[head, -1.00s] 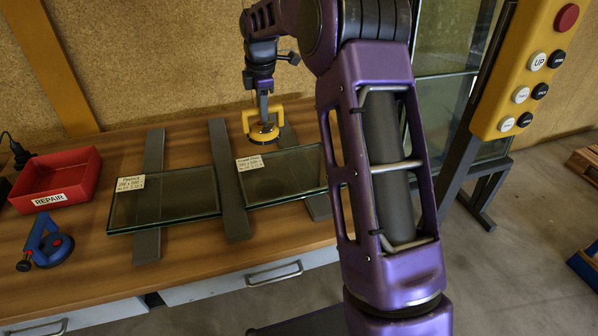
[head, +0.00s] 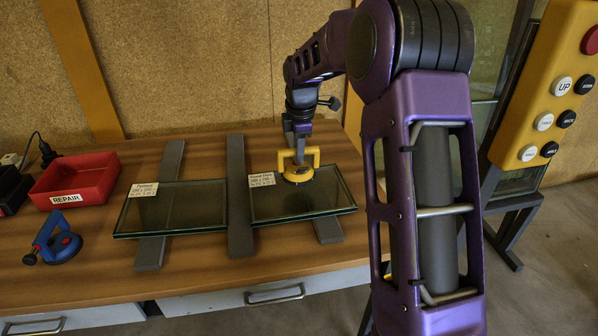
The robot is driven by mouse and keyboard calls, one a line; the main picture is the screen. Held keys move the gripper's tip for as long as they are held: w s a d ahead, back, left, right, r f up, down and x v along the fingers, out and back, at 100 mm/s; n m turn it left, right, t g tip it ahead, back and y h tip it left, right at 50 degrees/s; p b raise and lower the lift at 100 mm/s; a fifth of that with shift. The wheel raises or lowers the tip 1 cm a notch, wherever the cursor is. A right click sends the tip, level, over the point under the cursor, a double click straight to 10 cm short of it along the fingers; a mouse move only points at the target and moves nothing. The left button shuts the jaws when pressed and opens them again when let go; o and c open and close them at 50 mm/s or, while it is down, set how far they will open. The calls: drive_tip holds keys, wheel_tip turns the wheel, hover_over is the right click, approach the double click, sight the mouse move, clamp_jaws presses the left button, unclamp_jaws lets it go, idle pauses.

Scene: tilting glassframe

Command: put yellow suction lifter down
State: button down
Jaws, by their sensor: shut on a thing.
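The yellow suction lifter (head: 298,169) is upright, over the upper middle part of the right glass pane (head: 300,202). Its dark cup appears at or just above the glass; I cannot tell whether it touches. My gripper (head: 299,150) comes down from above and is shut on the lifter's yellow handle. The labelled left glass pane (head: 180,212) lies beside it, with a grey strip between the two.
A blue suction lifter (head: 58,241) stands on the wooden table (head: 90,285) at the left. Behind it is a red REPAIR box (head: 75,180). Grey strips (head: 239,195) support the panes. A yellow button panel (head: 548,95) hangs at the right.

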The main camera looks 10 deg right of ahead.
sight(300, 173)
drive_tip(key=shift+f+b, duration=0.4)
drive_tip(key=shift+f, duration=2)
drive_tip(key=c, duration=0.7)
unclamp_jaws()
drive_tip(key=shift+f, duration=0.2)
drive_tip(key=r, duration=0.4)
drive_tip(key=s+r+p, duration=0.1)
drive_tip(key=r, duration=0.3)
drive_tip(key=s+r+p, duration=0.1)
drive_tip(key=r, duration=0.3)
drive_tip(key=shift+s+r, duration=0.1)
drive_tip(key=shift+s, duration=0.05)
